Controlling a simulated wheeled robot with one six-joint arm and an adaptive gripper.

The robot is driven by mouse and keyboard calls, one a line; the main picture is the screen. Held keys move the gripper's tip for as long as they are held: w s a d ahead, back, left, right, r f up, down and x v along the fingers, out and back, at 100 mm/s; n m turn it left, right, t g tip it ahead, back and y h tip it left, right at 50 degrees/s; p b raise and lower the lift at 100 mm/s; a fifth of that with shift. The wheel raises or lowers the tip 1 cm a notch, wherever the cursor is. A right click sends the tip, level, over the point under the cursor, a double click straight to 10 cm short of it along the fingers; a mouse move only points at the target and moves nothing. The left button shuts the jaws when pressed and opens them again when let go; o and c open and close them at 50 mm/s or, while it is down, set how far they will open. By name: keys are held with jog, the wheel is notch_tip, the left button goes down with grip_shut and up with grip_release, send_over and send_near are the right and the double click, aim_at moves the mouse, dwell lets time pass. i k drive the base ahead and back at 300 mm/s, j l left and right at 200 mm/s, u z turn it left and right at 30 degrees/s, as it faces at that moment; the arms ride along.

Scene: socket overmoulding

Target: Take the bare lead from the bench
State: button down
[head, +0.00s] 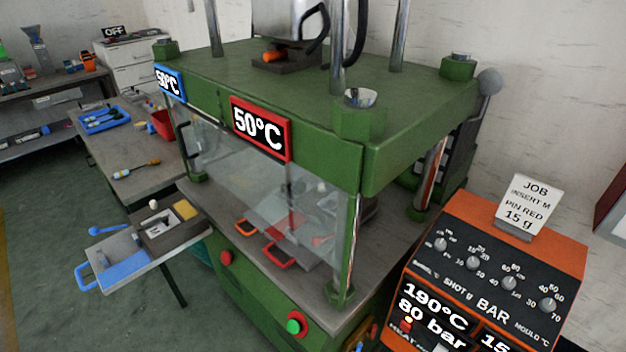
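The bench (150,186) stands at the left, behind the green press, with its top partly visible. A small slim item (135,168) with an orange-brown end and a pale blue-and-yellow end lies on it; I cannot tell whether it is a lead or a tool. A blue tray (90,126) with small pieces sits further back on the bench, and a red bin (162,123) stands beside it. No bare lead can be made out for certain at this size. My gripper is not in view.
The green press (420,120) with clear guards fills the middle. A side shelf (150,258) with a blue-handled tray (112,262) juts out at its left. An orange control box (500,270) stands at the right. Open floor (45,220) lies at the left.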

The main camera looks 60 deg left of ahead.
aim_at(120, 174)
jog(key=u, duration=1.7)
jog(key=i+j, duration=0.1)
jog(key=j, duration=0.3)
jog(key=i+j, duration=0.15)
jog(key=j, duration=0.2)
jog(key=i+j, duration=0.1)
jog(key=j, duration=0.3)
jog(key=i+j, duration=0.15)
jog(key=j, duration=0.25)
jog(key=i+j, duration=0.1)
jog(key=j, duration=0.25)
jog(key=i+j, duration=0.1)
jog(key=j, duration=0.3)
jog(key=i+j, duration=0.15)
jog(key=j, duration=0.2)
jog(key=i+j, duration=0.1)
jog(key=j, duration=0.55)
jog(key=k, duration=0.15)
jog(key=i+j, duration=0.2)
jog(key=j, duration=0.1)
